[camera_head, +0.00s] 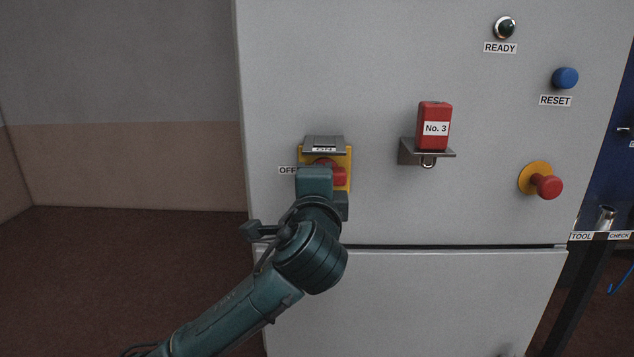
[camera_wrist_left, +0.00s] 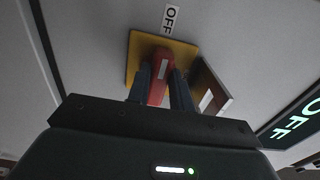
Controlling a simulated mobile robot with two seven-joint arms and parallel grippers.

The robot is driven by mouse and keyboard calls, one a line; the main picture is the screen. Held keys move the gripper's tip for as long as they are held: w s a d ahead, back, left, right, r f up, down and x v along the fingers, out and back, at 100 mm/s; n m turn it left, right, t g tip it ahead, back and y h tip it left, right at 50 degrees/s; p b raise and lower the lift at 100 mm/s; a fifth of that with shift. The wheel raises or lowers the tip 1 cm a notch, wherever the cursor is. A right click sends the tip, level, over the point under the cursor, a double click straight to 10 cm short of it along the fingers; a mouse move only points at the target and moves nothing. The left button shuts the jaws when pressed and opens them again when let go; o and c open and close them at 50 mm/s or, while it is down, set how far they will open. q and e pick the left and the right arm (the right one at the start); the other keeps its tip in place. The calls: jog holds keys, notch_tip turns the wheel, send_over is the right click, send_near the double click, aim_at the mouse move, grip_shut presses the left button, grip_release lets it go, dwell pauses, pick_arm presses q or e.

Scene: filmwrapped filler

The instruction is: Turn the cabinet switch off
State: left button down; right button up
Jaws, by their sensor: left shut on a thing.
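The cabinet switch is a red handle (camera_head: 340,175) on a yellow plate (camera_head: 344,157) on the grey cabinet front. My left gripper (camera_head: 316,180) reaches it from below and covers part of it in the head view. In the left wrist view, the gripper's two dark fingers (camera_wrist_left: 161,82) stand on both sides of the red handle (camera_wrist_left: 160,77) and are shut on it. The handle lies lengthwise towards the OFF label (camera_wrist_left: 170,18) in that view. An OFF label (camera_head: 288,170) is left of the plate. A metal flap (camera_head: 323,141) with ON sits above. My right gripper is not in view.
A shelf (camera_head: 408,156) with a red No. 3 block (camera_head: 434,115) juts out right of the switch. A red knob (camera_head: 548,187), blue RESET button (camera_head: 565,78) and READY lamp (camera_head: 504,27) are farther right. A dark panel (camera_wrist_left: 290,125) shows green OFF in the wrist view.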

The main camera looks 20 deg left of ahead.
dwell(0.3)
pick_arm(q)
jog(key=c, duration=1.2)
grip_release()
jog(key=shift+c, duration=0.2)
jog(key=shift+s, duration=0.1)
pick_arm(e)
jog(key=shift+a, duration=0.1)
pick_arm(q)
jog(key=v, duration=1.3)
jog(key=shift+b, duration=0.4)
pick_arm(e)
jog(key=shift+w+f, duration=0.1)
